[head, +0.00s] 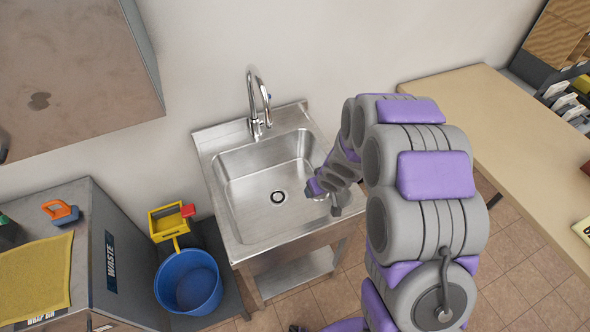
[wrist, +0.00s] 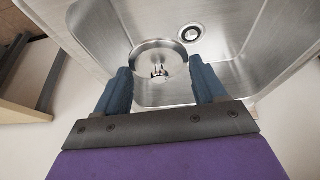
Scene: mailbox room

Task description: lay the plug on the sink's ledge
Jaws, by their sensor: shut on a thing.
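The plug (wrist: 158,62) is a round shiny metal disc with a small knob in its middle. In the wrist view it sits between the two blue fingers of my gripper (wrist: 163,83), which is shut on it. In the head view my gripper (head: 334,204) is over the right side of the steel sink (head: 240,215), and my arm hides part of the right rim. I cannot make out the plug clearly there. The sink's ledge (head: 222,138) runs along the back around the tap's foot. The open drain (head: 278,197) also shows in the wrist view (wrist: 191,33).
A chrome tap (head: 257,100) rises from the back ledge. A blue bucket (head: 188,282) and a yellow mop wringer (head: 168,222) stand left of the sink, beside a grey waste cabinet (head: 125,255). A wooden table (head: 480,115) is at the right. The basin looks empty.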

